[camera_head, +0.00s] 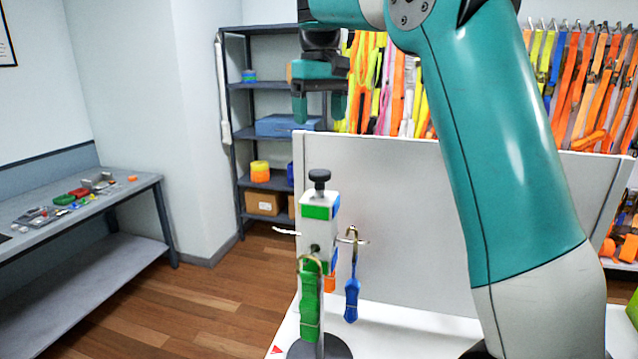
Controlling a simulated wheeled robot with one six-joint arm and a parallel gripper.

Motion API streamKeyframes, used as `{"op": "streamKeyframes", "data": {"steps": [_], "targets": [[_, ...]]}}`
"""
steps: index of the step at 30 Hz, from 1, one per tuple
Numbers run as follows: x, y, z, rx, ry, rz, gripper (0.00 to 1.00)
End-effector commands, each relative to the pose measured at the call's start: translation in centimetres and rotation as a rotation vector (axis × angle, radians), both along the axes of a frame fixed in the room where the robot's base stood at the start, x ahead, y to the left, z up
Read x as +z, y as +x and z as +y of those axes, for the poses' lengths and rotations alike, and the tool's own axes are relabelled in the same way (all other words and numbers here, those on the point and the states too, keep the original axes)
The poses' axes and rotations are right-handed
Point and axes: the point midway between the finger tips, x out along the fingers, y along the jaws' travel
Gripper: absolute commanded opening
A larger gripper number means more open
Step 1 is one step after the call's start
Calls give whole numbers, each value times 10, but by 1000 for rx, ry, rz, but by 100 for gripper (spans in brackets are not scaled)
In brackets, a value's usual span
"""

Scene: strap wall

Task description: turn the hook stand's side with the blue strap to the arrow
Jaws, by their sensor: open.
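The hook stand (316,250) is a white post with a black knob (319,178) on top and a dark round base (318,349), standing on a white table. A green strap (310,300) hangs on the side facing me. The blue strap (352,298) hangs from a hook on the right side. A bit of orange shows behind the post. A small red arrow (277,350) lies on the table at the front left of the base. My gripper (320,112) is open and empty, pointing down above the knob and apart from it.
A grey-white panel (400,215) stands behind the stand. My teal arm fills the right. Shelves (262,85) stand at the back, with orange and yellow straps on the wall. A grey bench (85,215) with small parts is at the left.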

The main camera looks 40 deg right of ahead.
Motion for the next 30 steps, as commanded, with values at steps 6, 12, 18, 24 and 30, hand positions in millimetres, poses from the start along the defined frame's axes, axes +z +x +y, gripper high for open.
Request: {"op": "streamKeyframes", "data": {"steps": [6,12,18,24,30], "targets": [[-46,0,0,1,0,0,76],[-79,0,0,1,0,0,76],[-105,0,0,0,0,0,76],[-118,0,0,0,0,-1,76],[-119,0,0,2,0,-1,76]]}}
